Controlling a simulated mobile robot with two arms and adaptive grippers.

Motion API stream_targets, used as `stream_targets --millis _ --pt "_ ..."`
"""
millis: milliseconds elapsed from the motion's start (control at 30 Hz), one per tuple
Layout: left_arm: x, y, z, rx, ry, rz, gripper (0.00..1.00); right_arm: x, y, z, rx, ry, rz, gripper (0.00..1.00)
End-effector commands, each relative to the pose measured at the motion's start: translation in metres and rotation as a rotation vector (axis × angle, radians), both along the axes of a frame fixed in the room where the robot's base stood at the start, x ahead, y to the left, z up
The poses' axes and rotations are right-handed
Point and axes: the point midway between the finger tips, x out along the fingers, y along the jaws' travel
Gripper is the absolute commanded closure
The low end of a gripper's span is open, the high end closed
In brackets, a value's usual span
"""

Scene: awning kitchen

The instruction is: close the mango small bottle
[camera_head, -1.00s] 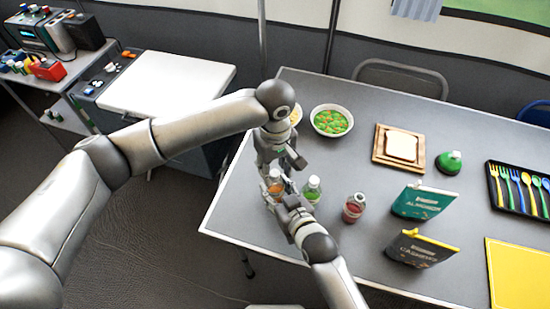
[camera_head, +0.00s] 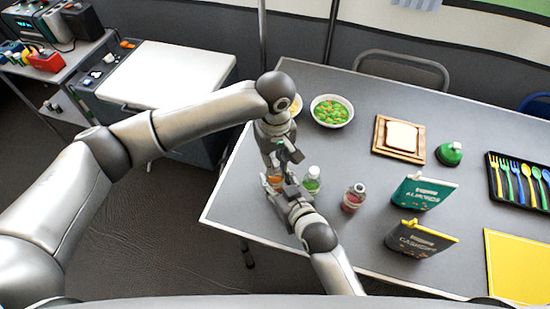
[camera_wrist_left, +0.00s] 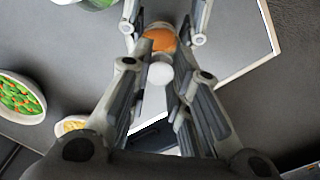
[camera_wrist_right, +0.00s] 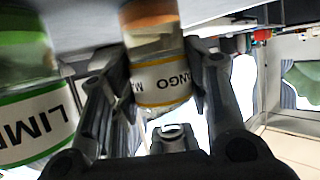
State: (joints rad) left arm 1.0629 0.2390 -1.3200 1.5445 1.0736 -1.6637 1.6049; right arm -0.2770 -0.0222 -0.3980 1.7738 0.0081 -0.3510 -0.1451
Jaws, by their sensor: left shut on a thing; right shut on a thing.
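The small mango bottle (camera_wrist_right: 155,80), with orange contents and a MANGO label, is between the fingers of my right gripper (camera_wrist_right: 155,85), which is shut on it. In the head view the bottle (camera_head: 275,181) is mostly hidden by both grippers. My left gripper (camera_head: 281,165) is just above it, pointing down. In the left wrist view a small white cap (camera_wrist_left: 160,74) is between my left gripper's fingers, with the orange of the bottle (camera_wrist_left: 160,40) just beyond. I cannot tell whether cap and bottle touch.
The lime bottle (camera_head: 312,181) stands close to the right of the grippers, and a red bottle (camera_head: 353,197) is further right. Almond (camera_head: 420,192) and cashew (camera_head: 420,239) packs stand beyond. A bowl (camera_head: 332,111) sits behind. The table's left edge is near.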

Motion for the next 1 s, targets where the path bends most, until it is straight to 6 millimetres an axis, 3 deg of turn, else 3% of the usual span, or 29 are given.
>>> stream_targets --millis 1000 --pt "0.0004 0.0006 -0.0010 0.001 0.000 -1.600 1.00 -0.0002 -0.0002 -0.0006 0.000 0.001 0.000 1.00"
